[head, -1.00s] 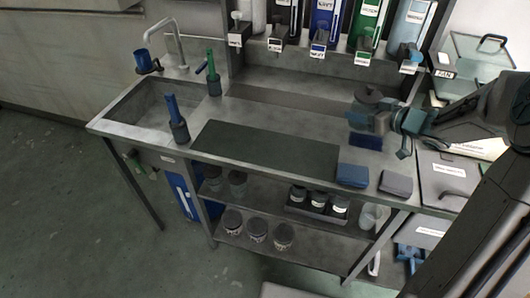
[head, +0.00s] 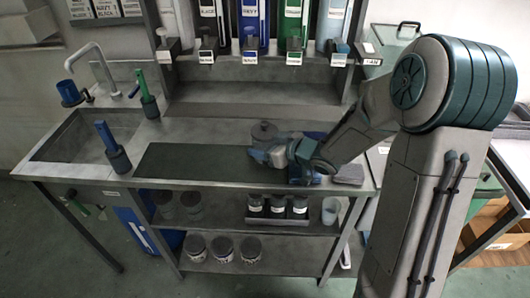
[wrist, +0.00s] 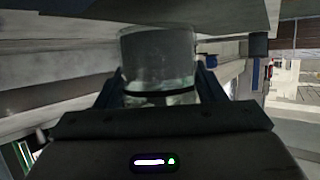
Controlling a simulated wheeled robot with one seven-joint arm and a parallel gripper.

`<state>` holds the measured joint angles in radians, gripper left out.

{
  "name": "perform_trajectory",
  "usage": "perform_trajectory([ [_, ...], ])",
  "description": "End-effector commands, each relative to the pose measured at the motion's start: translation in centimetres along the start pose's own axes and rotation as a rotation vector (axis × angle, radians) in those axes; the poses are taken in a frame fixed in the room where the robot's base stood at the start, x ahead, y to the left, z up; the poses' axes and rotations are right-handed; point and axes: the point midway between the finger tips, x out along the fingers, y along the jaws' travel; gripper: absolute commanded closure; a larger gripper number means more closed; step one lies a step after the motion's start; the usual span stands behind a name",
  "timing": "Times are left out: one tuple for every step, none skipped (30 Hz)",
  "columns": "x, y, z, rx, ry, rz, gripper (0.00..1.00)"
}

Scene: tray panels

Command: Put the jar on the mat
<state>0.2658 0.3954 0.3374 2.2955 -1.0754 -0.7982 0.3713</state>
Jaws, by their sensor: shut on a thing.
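The jar (head: 264,131) has a dark lid and shows just above and behind my gripper (head: 262,155) in the head view. In the wrist view the greyish, see-through jar (wrist: 158,58) sits between my two fingers, which are shut on it. The mat (head: 190,163) is a long dark rectangle lying flat on the steel counter. The jar appears at the mat's right end in the head view. I cannot tell whether its base touches anything, as my gripper hides its lower part.
Dispensers (head: 249,25) line the back. The mat's left and middle are bare.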

Motion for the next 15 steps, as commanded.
perform_trajectory([
  [0.4, 0.0, 0.9, 0.003, -0.001, -0.002, 0.78],
  [0.5, 0.0, 1.3, 0.003, 0.0, -0.001, 0.78],
  [0.7, 0.0, 1.6, 0.002, 0.001, 0.0, 0.78],
  [0.8, 0.0, 1.8, 0.002, 0.001, 0.0, 0.78],
  [0.8, 0.0, 1.9, 0.001, 0.001, 0.0, 0.78],
  [0.8, 0.0, 2.0, -0.001, 0.002, 0.0, 0.78],
  [0.8, 0.0, 2.0, -0.001, 0.002, 0.0, 0.78],
  [0.8, 0.1, 1.9, -0.002, 0.002, 0.0, 0.78],
  [0.8, 0.1, 1.9, -0.002, 0.002, 0.0, 0.78],
  [0.8, 0.1, 1.9, -0.002, 0.002, 0.0, 0.78],
  [0.8, 0.1, 1.9, -0.002, 0.002, 0.0, 0.78],
  [0.8, 0.1, 1.9, -0.002, 0.002, 0.0, 0.78],
  [0.8, 0.1, 1.9, -0.002, 0.002, 0.0, 0.78],
  [0.8, 0.1, 2.0, -0.002, 0.002, 0.0, 0.78],
  [0.9, 0.1, 2.1, -0.001, 0.002, 0.0, 0.78],
])
